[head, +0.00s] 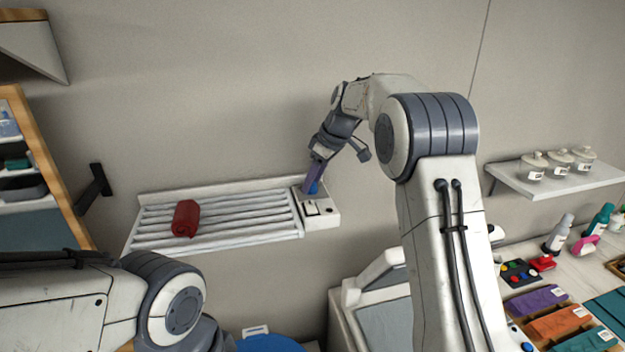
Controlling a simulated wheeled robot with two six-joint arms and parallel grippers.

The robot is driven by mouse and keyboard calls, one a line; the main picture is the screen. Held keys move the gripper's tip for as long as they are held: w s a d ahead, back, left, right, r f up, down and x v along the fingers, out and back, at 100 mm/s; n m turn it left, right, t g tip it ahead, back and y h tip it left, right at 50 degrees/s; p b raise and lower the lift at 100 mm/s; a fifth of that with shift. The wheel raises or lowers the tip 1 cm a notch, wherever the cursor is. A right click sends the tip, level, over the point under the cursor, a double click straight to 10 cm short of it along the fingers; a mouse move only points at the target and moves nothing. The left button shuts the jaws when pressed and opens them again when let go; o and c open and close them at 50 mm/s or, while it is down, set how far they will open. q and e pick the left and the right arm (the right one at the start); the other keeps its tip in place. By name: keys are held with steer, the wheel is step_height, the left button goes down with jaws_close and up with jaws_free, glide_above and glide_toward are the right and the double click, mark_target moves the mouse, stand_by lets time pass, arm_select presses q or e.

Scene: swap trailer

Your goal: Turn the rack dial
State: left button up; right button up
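The white slatted rack (262,213) is mounted on the wall, with a small white control box (325,218) at its right end. My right gripper (313,188) points down at the top of this box. A bit of blue, seemingly the dial (315,188), shows at its fingertips. The gripper covers most of it, so I cannot tell whether the fingers are closed on it. Of my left arm, only links show at the lower left; its gripper is not in view.
A rolled red cloth (185,218) lies on the rack. A black wall hook (95,187) is left of it. The wall above the rack is clear.

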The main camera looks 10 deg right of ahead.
steer(key=shift+o, duration=0.8)
steer(key=shift+r, duration=0.1)
steer(key=b+v, duration=0.2)
steer(key=v, duration=0.8)
steer(key=shift+b, duration=0.3)
steer(key=shift+s, duration=0.1)
